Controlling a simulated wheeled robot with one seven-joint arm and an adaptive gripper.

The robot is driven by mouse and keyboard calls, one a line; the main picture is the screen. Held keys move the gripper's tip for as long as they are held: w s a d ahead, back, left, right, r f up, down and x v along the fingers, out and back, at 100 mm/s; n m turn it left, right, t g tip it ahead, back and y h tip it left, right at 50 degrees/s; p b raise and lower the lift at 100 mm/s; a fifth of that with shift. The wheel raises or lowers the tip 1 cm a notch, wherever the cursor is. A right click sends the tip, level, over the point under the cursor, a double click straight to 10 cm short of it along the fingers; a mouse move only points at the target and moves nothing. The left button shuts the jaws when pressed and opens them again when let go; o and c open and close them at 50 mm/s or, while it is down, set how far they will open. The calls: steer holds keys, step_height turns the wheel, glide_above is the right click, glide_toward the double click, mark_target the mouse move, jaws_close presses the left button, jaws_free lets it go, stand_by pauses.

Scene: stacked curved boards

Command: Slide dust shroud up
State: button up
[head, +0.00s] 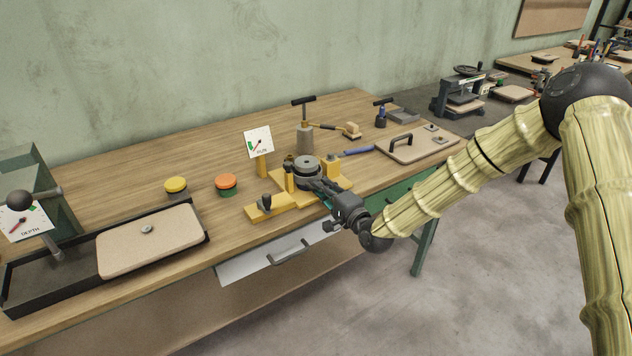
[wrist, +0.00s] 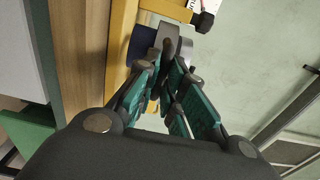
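A dark grey round collar with a stepped top (head: 306,172) sits on a yellow fixture (head: 335,182) at the front of the bench. It seems to be the dust shroud, but no label shows this. My gripper (head: 322,190) reaches in from the front right, low beside the collar. In the wrist view my gripper's green-padded fingers (wrist: 168,72) are close together, with a grey curved part (wrist: 172,42) at their tips. I cannot tell whether the fingers press on it or only stand around it. The fingers and dim light hide the contact.
A dial sign (head: 258,142) stands on a yellow post behind left of the fixture. An orange-topped button (head: 226,182) and a yellow-topped button (head: 176,186) stand left. A lidded black tray (head: 108,272) lies far left, and a handled board (head: 420,147) lies right.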

steer(key=shift+r, duration=0.1)
jaws_close()
steer(key=shift+r+p, duration=0.55)
steer(key=shift+r, duration=1)
steer(key=o, duration=0.7)
jaws_free()
steer(key=shift+f, duration=0.1)
steer(key=v, duration=0.7)
